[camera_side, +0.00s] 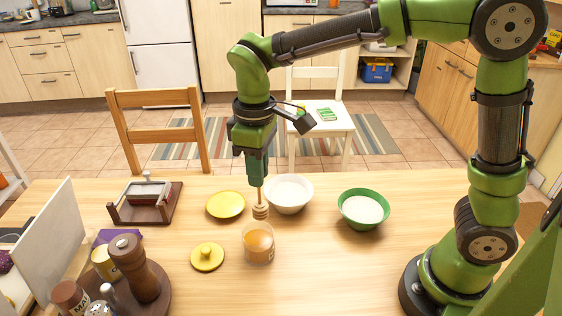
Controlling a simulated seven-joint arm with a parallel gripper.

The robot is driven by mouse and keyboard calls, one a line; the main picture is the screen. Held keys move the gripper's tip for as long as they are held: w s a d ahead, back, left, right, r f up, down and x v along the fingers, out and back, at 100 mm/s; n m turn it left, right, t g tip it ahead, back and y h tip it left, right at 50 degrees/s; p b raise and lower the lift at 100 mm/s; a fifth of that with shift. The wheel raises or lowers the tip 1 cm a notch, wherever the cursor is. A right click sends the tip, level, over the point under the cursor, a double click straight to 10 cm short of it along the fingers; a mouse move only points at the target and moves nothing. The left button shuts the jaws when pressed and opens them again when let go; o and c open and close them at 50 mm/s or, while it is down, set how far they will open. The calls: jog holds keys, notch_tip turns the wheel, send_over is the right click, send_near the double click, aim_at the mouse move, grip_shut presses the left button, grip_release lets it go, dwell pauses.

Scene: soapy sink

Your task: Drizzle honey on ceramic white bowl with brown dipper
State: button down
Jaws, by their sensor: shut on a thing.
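My gripper (258,182) is shut on the handle of a brown honey dipper (260,211), which hangs upright with its grooved head down. The head is just above and behind the honey jar (259,256) in this view, to the left of the white ceramic bowl (289,209). The jar is see-through and holds amber honey; it stands open on the table. The white bowl holds something white. I cannot tell whether honey coats the dipper head.
A yellow lid (207,257) lies left of the jar, and a yellow plate (226,205) lies behind it. A green bowl (363,210) with pale contents stands to the right. A pepper mill (136,268) and other jars crowd the front left. The table's front middle is clear.

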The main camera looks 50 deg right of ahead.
aim_at(256, 208)
jog(key=shift+s+a+r, duration=0.15)
jog(key=shift+a+r, duration=0.2)
jog(key=shift+a, duration=0.4)
jog(key=shift+f, duration=5.25)
jog(key=shift+d+r, duration=0.1)
jog(key=shift+r, duration=4.3)
jog(key=w+d+f+m, duration=0.1)
jog(key=w+d+m, duration=0.1)
jog(key=d, duration=0.6)
jog(key=w+d+f+m, duration=0.1)
jog(key=w+d+m, duration=0.2)
jog(key=d, duration=0.5)
jog(key=shift+w+f+m, duration=0.2)
jog(key=shift+m, duration=0.2)
